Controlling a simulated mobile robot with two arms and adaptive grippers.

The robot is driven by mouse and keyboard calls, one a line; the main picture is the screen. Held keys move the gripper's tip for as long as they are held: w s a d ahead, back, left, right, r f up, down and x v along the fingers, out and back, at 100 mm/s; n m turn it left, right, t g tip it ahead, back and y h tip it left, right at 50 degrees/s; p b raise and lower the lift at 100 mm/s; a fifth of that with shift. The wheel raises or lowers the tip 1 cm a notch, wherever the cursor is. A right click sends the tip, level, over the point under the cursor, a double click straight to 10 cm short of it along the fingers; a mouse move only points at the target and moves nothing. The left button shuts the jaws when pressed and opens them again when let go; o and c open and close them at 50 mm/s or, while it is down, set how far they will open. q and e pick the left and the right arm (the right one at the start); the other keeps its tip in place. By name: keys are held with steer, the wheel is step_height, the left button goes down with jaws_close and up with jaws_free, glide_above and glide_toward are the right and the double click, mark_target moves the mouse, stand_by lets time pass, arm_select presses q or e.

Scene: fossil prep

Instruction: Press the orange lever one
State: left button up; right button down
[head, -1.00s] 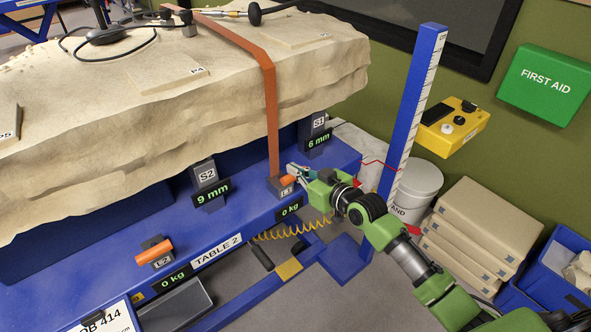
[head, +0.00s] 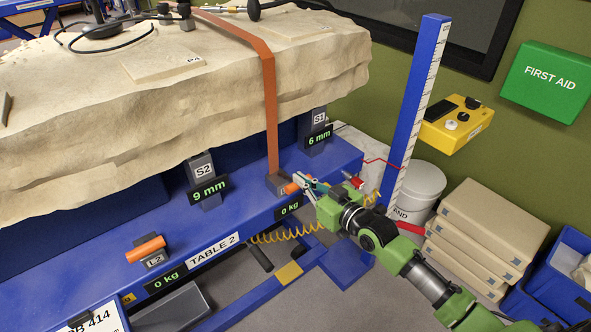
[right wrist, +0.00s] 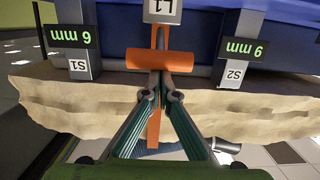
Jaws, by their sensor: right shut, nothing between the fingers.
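The orange lever L1 (head: 291,188) sits on a small grey block at the right part of the blue table's front rail, below the orange strap. In the right wrist view the lever (right wrist: 140,60) is a short orange bar under the L1 label (right wrist: 163,5), and shows upside down. My right gripper (head: 303,178) is shut and empty. Its fingertips (right wrist: 162,84) are right at the lever's bar; whether they touch it I cannot tell. A second orange lever, L2 (head: 146,249), stands on its own block farther left. My left gripper is not in view.
The blue table (head: 225,225) carries a large pale fossil block (head: 110,105). Displays read 0 kg, 9 mm and 6 mm. A blue ruler post (head: 415,110), a white bucket (head: 425,182) and stacked boxes (head: 490,220) stand right of the lever.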

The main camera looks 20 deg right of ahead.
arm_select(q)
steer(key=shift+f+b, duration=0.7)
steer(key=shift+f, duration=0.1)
arm_select(e)
steer(key=shift+s+d+f, duration=0.1)
steer(key=shift+s+f, duration=0.2)
steer(key=shift+f, duration=0.65)
steer(key=shift+s+f, duration=0.25)
steer(key=shift+f, duration=0.65)
steer(key=shift+s+d+f, duration=0.1)
steer(key=shift+s+f, duration=0.2)
steer(key=shift+f, duration=0.65)
step_height(320, 180, up, 6)
steer(key=p, duration=0.4)
arm_select(q)
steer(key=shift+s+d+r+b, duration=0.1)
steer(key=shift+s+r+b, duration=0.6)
steer(key=shift+b, duration=0.55)
arm_select(e)
steer(key=s+d+f, duration=0.3)
steer(key=s+f, duration=0.1)
steer(key=s, duration=0.4)
steer(key=shift+s, duration=0.15)
steer(key=shift+d, duration=0.1)
